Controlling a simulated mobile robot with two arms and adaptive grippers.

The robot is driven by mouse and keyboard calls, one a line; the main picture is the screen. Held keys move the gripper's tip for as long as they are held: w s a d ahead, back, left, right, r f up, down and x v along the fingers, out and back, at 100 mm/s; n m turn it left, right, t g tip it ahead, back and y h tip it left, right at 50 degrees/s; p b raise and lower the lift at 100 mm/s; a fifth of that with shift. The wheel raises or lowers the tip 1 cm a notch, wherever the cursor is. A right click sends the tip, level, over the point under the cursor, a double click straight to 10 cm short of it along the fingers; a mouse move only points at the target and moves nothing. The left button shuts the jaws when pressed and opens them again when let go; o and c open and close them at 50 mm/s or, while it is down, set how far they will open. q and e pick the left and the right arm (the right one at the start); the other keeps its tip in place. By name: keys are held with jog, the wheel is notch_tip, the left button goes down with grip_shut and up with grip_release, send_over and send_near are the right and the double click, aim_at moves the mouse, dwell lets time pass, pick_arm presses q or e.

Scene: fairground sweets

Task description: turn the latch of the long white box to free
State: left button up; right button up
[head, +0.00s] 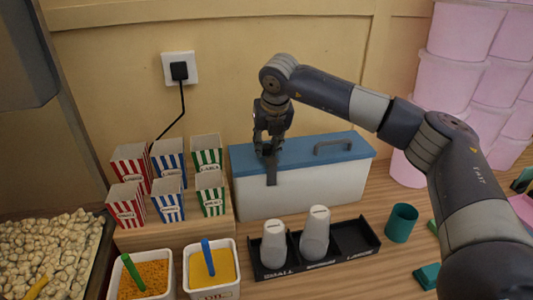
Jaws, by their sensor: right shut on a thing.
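The long white box (315,191) stands against the wall on the counter, its blue lid (302,151) on and a grey handle (332,146) on top. The latch (271,177) is a dark upright strip at the front left, running from the lid edge down over the white front. My right gripper (267,153) reaches down from above and is shut on the upper part of the latch, which its fingers partly hide. My left gripper is not in view.
Striped cartons (207,150) stand close left of the box. In front are a black tray (273,270) with two pale shakers and a teal cup (400,222). Tubs of orange (144,275) and yellow (210,268) contents stand front left. Pink tubs (445,80) are stacked at right.

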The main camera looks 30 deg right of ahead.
jog(key=n+y+b, duration=0.1)
jog(key=n+y, duration=0.1)
jog(key=n, duration=0.3)
jog(key=shift+d, duration=0.15)
dwell(0.4)
jog(key=o, duration=1.1)
jog(key=v, duration=1.2)
jog(key=shift+d, duration=0.15)
